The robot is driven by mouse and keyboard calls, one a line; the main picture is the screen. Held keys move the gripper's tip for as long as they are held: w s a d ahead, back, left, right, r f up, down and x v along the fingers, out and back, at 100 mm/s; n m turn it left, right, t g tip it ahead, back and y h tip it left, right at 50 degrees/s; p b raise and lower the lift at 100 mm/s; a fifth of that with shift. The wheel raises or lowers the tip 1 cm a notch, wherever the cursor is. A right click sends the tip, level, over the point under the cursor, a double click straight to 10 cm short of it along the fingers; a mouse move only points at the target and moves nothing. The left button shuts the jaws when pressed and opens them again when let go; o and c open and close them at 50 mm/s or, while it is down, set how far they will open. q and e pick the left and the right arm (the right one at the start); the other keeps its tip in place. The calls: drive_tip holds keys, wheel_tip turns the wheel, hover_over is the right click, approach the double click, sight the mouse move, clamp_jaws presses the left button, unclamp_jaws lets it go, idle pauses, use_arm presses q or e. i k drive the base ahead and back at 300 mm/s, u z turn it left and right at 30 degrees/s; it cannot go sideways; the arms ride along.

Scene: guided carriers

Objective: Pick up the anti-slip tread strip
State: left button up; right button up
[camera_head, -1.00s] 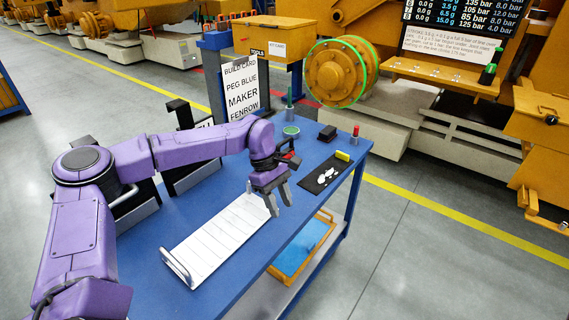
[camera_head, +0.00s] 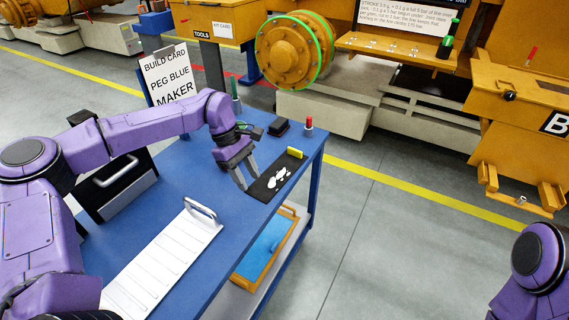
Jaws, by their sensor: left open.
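The anti-slip tread strip appears to be the flat black strip (camera_head: 262,191) with white marks, lying on the blue table near its right edge. A small yellow piece (camera_head: 295,153) sits at its far end. My left gripper (camera_head: 248,179) is open and empty, fingers pointing down, at the left side of the strip's near part. One fingertip overlaps the strip's edge in the picture; I cannot tell if it touches. My right gripper is out of view; only part of that arm shows at the lower right.
A white slotted tray with a handle (camera_head: 165,258) lies on the blue table (camera_head: 190,180) at the near side. A black case with a handle (camera_head: 117,183) stands at the left. A black block (camera_head: 279,127) and a red-topped piece (camera_head: 308,125) stand beyond the strip.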

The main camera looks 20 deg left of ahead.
sight(264, 188)
drive_tip(key=i, duration=0.9)
